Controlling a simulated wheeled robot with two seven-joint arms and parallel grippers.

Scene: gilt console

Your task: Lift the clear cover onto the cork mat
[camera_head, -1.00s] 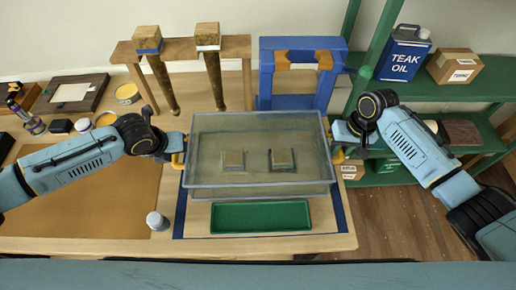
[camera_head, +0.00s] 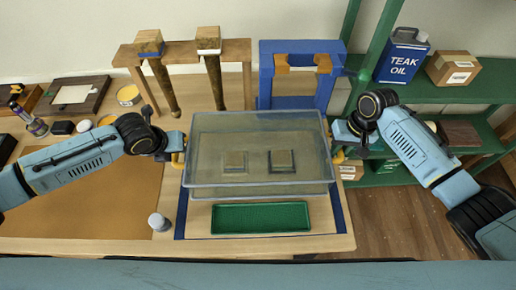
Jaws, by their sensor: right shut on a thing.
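The clear cover (camera_head: 212,187), a see-through box with a pale bluish rim, is in the middle of the head view, upright and level. Two small blocks, a left one (camera_head: 234,161) and a right one on a dark base (camera_head: 281,160), show through it. My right gripper (camera_head: 339,153) is shut on the cover's yellow handle at its right side. My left gripper (camera_head: 178,152) is at the yellow handle on the left side; its fingers are too hidden to tell their state. The cork mat (camera_head: 95,208) lies on the table to the left, partly under my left arm.
A green tray (camera_head: 261,229) lies in front of the cover on a blue-edged board (camera_head: 341,213). A small grey-topped jar (camera_head: 158,222) stands at the mat's right edge. A wooden rack (camera_head: 190,52) and a blue frame (camera_head: 267,75) stand behind. Green shelves (camera_head: 470,92) are at right.

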